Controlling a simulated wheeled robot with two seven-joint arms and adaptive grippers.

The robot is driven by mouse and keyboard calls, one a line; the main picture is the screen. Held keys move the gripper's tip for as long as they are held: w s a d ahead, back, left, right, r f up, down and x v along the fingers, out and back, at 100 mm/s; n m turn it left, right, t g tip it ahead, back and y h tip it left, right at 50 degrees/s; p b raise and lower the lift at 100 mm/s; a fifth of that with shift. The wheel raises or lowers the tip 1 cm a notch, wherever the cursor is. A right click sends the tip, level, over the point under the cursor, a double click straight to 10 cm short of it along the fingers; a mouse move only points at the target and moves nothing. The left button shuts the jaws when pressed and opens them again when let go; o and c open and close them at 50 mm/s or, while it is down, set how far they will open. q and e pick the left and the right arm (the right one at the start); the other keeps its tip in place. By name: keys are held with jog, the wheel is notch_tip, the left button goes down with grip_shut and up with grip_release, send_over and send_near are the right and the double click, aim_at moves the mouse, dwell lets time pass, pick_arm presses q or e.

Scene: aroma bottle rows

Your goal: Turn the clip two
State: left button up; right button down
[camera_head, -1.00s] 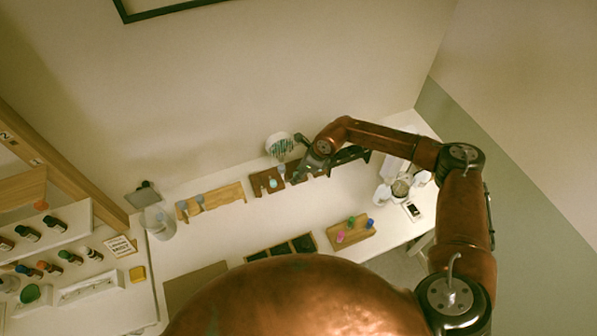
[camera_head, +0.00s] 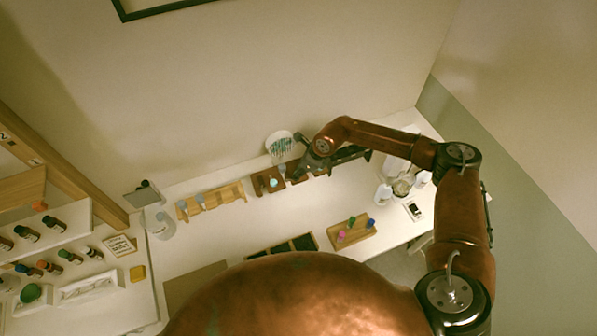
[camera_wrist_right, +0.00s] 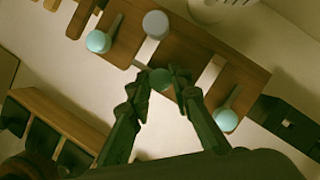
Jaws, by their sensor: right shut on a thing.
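A brown wooden rack (camera_wrist_right: 190,55) lies across the right wrist view and holds several clip-like pieces with rounded ends. In the head view the same rack (camera_head: 258,187) stands near the wall. My right gripper (camera_wrist_right: 163,78) is shut on a clip with a teal round end (camera_wrist_right: 160,80), at the rack's near edge. A teal-ended clip (camera_wrist_right: 98,41) lies to its left, and another (camera_wrist_right: 226,120) lies to its right. A grey-ended piece (camera_wrist_right: 156,24) is behind. In the head view my right gripper (camera_head: 291,176) hides part of the rack. My left gripper is not in view.
A pale wooden rack (camera_head: 228,192) stands left of the brown one. A tray with coloured pieces (camera_head: 351,235) is at the front right, and dark compartments (camera_head: 285,247) are nearer. A round white holder (camera_head: 279,144) is behind the rack. The white table's middle is clear.

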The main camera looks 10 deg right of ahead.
jog(key=shift+r+m, duration=0.1)
jog(key=shift+m, duration=0.3)
jog(key=shift+m+t+h+b, duration=0.3)
jog(key=shift+m+t, duration=0.2)
jog(key=shift+m, duration=0.4)
jog(key=m+b, duration=0.1)
jog(key=m, duration=0.1)
jog(key=shift+a+m+t+h+b, duration=0.15)
jog(key=shift+m+t+h+b, duration=0.15)
jog(key=shift+m+h+b, duration=0.1)
jog(key=m+h+b, duration=0.1)
jog(key=m+b, duration=0.3)
jog(key=m+h+b, duration=0.2)
jog(key=m+b, duration=0.2)
jog(key=b, duration=0.1)
jog(key=shift+a+f, duration=0.2)
jog(key=m+h+b, duration=0.1)
jog(key=m+b, duration=0.1)
jog(key=m, duration=0.1)
jog(key=shift+r, duration=0.1)
pick_arm(q)
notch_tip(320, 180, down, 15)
jog(key=b, duration=0.1)
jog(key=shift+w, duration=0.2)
pick_arm(e)
jog(key=shift+r+m+h, duration=0.1)
jog(key=shift+m+h, duration=0.3)
jog(key=shift+m, duration=0.4)
pick_arm(q)
jog(key=shift+b, duration=0.3)
